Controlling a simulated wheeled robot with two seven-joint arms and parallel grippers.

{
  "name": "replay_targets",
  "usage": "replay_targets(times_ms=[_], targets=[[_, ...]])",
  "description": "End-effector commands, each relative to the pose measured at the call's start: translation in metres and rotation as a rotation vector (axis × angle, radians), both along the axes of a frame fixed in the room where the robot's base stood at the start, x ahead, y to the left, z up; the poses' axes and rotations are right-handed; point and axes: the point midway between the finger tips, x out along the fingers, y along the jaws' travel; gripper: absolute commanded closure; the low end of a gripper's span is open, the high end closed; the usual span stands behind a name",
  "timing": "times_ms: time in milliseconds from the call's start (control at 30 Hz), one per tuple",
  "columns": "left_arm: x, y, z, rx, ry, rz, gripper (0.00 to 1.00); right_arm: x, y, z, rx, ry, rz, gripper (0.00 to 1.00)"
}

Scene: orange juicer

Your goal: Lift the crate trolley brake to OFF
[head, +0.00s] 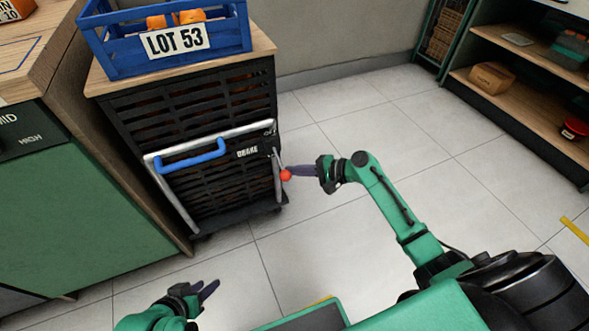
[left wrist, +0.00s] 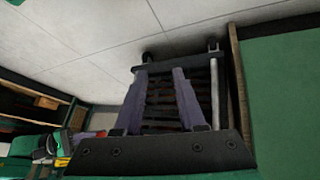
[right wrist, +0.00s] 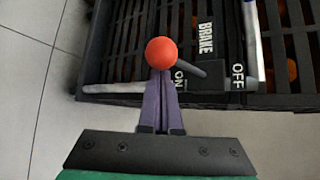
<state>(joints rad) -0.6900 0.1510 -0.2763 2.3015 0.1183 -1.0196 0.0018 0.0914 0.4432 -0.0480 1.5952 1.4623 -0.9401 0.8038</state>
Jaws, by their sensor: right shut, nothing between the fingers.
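The crate trolley (head: 200,120) is a black slatted cart with a grey frame and a BRAKE label. Its brake lever ends in a red ball knob (head: 286,175), low on the right side of the front. In the right wrist view the red knob (right wrist: 161,52) sits on the ON-label side, with the OFF label (right wrist: 237,77) farther right. My right gripper (head: 292,171) is shut and empty, its tips right at the knob; I cannot tell whether they touch. My left gripper (head: 212,288) is open and empty, low in front of the trolley.
A blue handle (head: 190,157) sticks out from the front. A green cabinet (head: 80,190) stands close at left. Shelves (head: 520,70) stand at far right; tiled floor (head: 340,110) between is clear.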

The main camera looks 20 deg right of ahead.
Motion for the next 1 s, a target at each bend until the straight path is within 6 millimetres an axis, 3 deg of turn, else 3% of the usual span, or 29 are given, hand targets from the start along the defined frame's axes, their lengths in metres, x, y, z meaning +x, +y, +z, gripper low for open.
replay_targets(times_ms=[133,1000], targets=[[-0.007,0.016,0.013,0.053,0.074,0.008,0.60,-0.001,0.000,0.004,-0.001,0.022,0.000,1.00],[-0.044,0.065,0.053,0.196,0.319,0.047,0.60,-0.003,0.000,0.009,-0.004,0.085,0.000,1.00]])
